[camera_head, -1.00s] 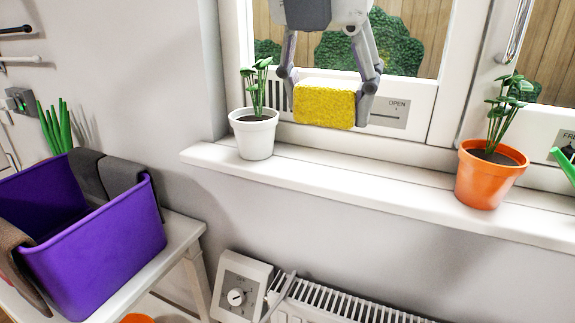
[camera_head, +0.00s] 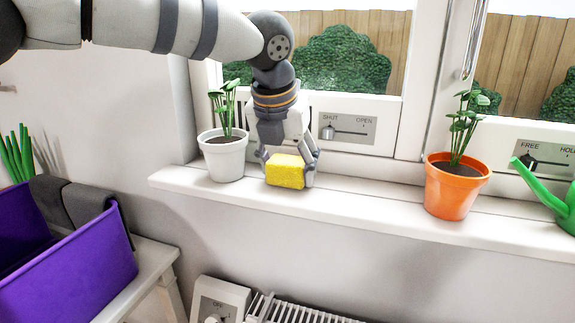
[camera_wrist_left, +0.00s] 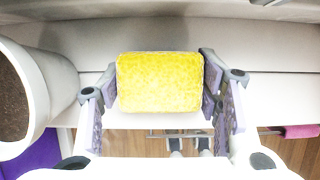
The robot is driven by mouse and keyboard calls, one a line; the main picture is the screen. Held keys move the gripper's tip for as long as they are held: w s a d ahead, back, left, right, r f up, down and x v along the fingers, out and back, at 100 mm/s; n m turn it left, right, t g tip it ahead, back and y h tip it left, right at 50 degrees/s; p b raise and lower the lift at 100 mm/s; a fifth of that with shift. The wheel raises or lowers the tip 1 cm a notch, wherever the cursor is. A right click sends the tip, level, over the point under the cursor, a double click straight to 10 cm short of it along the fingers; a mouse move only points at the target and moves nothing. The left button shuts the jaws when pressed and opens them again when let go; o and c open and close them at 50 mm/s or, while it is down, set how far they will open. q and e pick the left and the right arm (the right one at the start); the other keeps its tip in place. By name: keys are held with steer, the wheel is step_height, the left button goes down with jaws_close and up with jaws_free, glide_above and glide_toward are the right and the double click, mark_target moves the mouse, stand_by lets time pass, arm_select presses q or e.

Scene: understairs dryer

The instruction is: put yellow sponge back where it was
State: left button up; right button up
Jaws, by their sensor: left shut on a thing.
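The yellow sponge (camera_head: 285,171) is between the fingers of my left gripper (camera_head: 290,166), at the white windowsill (camera_head: 345,200), just right of the white pot. My left gripper points down and is shut on the sponge. In the left wrist view the sponge (camera_wrist_left: 160,82) fills the space between the two fingers, over the pale sill. I cannot tell whether its underside touches the sill. My right gripper is not in view.
A white pot with a plant (camera_head: 223,155) stands close on the left of the gripper. An orange pot (camera_head: 452,188) and a green watering can (camera_head: 560,200) are to the right. The sill between sponge and orange pot is clear. A purple bin (camera_head: 75,265) is lower left.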

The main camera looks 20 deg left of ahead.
arm_select(q)
steer(key=o, duration=1)
steer(key=shift+f, duration=0.15)
steer(key=shift+o, duration=0.2)
steer(key=v, duration=1.2)
